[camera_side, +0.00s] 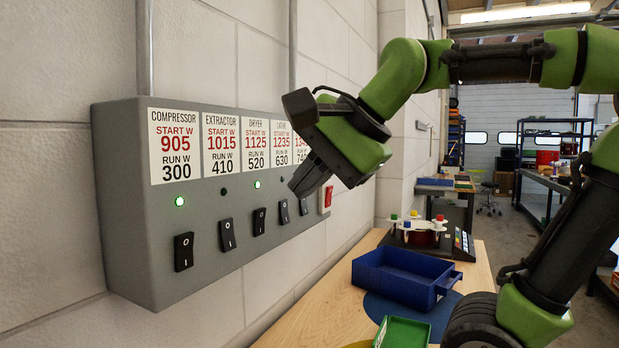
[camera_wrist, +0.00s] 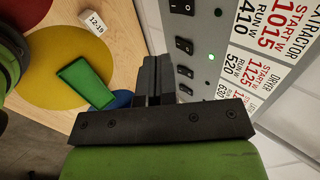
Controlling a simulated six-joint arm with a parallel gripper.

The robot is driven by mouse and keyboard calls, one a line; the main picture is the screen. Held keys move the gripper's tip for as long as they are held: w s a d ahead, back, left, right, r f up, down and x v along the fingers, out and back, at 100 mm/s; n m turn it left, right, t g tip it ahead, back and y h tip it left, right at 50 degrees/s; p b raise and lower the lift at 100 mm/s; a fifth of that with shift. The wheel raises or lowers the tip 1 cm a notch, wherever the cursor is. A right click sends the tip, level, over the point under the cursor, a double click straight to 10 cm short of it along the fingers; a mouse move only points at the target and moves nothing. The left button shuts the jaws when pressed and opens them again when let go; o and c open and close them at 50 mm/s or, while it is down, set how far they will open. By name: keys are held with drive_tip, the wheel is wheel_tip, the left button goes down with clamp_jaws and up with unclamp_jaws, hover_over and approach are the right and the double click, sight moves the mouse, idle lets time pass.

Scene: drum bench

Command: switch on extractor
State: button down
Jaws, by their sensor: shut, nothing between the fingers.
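The grey switch box (camera_side: 130,215) hangs on the wall at left in the side view. Its extractor switch (camera_side: 227,234) is a black rocker under the label "EXTRACTOR" (camera_side: 221,145). The extractor lamp (camera_side: 223,192) is dark. In the wrist view the extractor switch (camera_wrist: 182,6) is cut by the top edge, with its dark lamp (camera_wrist: 219,12) beside it. My gripper (camera_side: 300,188) is shut and empty, in front of the box's right part, to the right of the extractor switch. Its fingers also show in the wrist view (camera_wrist: 150,68). Whether they touch the box is unclear.
The compressor lamp (camera_side: 179,201) and dryer lamp (camera_side: 257,185) glow green. The dryer switch (camera_side: 258,221) and lathe switch (camera_side: 284,211) lie between extractor and gripper. A red switch (camera_side: 326,198) is at the box's right end. A blue bin (camera_side: 405,278) stands on the bench below.

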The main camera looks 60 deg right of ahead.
sight(228, 235)
drive_tip(key=shift+s+r, duration=0.15)
drive_tip(key=shift+s+f, duration=0.15)
drive_tip(key=shift+f, duration=0.6)
drive_tip(key=shift+f, duration=0.1)
drive_tip(key=shift+w+r+x, duration=0.3)
drive_tip(key=shift+w+x, duration=0.05)
drive_tip(key=shift+x, duration=1.8)
drive_tip(key=shift+w+r+x, duration=0.35)
drive_tip(key=shift+x, duration=1.85)
drive_tip(key=shift+w+r+x, duration=0.3)
drive_tip(key=shift+x, duration=1.85)
